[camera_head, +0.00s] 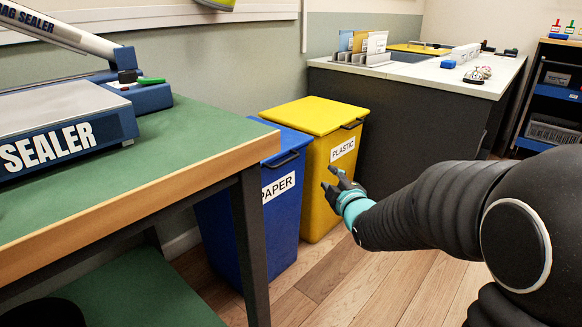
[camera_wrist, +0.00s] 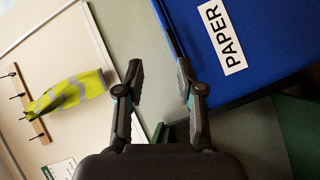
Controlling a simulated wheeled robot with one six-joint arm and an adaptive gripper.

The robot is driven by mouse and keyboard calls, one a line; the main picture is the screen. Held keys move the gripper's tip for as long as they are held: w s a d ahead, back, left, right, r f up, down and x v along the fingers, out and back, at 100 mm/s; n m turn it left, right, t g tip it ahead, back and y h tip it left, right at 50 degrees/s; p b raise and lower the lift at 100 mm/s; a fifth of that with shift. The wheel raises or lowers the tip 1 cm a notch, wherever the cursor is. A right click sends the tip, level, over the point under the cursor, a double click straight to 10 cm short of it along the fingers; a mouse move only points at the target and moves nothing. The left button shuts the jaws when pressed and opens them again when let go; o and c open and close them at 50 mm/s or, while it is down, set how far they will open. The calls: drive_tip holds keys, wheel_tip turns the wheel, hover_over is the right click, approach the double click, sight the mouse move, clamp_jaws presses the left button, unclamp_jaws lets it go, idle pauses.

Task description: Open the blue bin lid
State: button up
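The blue bin (camera_head: 278,205) with a PAPER label stands behind the front leg of the green-topped table. Its lid (camera_head: 287,138) looks shut, with a dark handle (camera_head: 284,159) along the front edge; the table hides part of the lid. My gripper (camera_head: 330,183) is in front of the bins, to the right of the PAPER label. In the wrist view my gripper (camera_wrist: 160,76) is open with nothing between its fingers. The blue bin's front (camera_wrist: 262,48) fills the upper right there, turned sideways. A dark bar (camera_wrist: 168,28) runs along its edge, above the right fingertip; I cannot tell whether they touch.
A yellow PLASTIC bin (camera_head: 318,117) stands right beside the blue one. The green table (camera_head: 200,150) with a bag sealer (camera_head: 65,125) overhangs at the left. A dark counter (camera_head: 415,110) is behind the bins. Wooden floor (camera_head: 335,285) in front is clear.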

sight(287, 160)
drive_tip(key=w+a+f+n+t+y+b, duration=0.2)
drive_tip(key=w+a+f+n+y, duration=0.1)
drive_tip(key=a+f+n+y, duration=0.25)
drive_tip(key=shift+n+h, duration=0.25)
drive_tip(key=shift+h, duration=0.1)
drive_tip(key=x, duration=1.3)
drive_tip(key=shift+w+a, duration=0.2)
drive_tip(key=shift+a, duration=0.3)
clamp_jaws()
